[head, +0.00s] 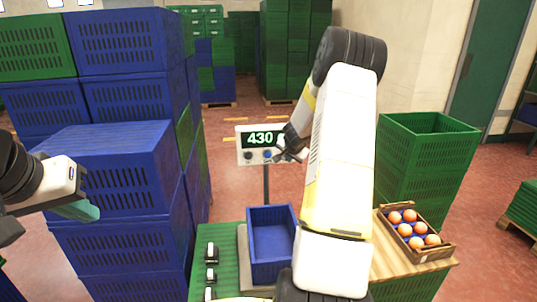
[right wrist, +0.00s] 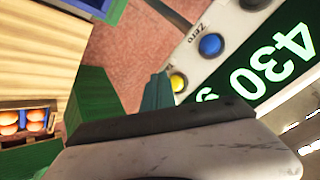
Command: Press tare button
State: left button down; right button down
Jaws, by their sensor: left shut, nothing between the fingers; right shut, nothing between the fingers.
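The scale's display panel (head: 243,142) stands on a post in the head view and reads 430. In the right wrist view it carries a blue button (right wrist: 210,45) beside the word Zero and a yellow button (right wrist: 178,82). I cannot read a tare label. My right gripper (head: 281,155) is shut and empty at the panel's lower right. In the right wrist view its fingertips (right wrist: 157,92) are right beside the yellow button; I cannot tell whether they touch it. My left gripper (head: 82,210) is shut and empty at the far left, in front of blue crates.
An empty blue crate (head: 252,250) sits on the scale below the panel. Stacked blue crates (head: 130,95) fill the left. Small dark-and-white items (head: 211,252) lie on green crating.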

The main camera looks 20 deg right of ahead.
jog(key=shift+w+d, duration=0.1)
jog(key=shift+w, duration=0.3)
jog(key=shift+w+d, duration=0.15)
jog(key=shift+w, duration=0.4)
dwell(0.7)
jog(key=shift+s, duration=0.1)
jog(key=shift+s+a, duration=0.25)
jog(key=shift+s, duration=0.65)
jog(key=shift+s+a, duration=0.2)
jog(key=shift+s, duration=0.6)
jog(key=shift+s+a, duration=0.2)
jog(key=shift+s, duration=0.6)
jog(key=shift+s+a, duration=0.2)
jog(key=shift+s, duration=0.6)
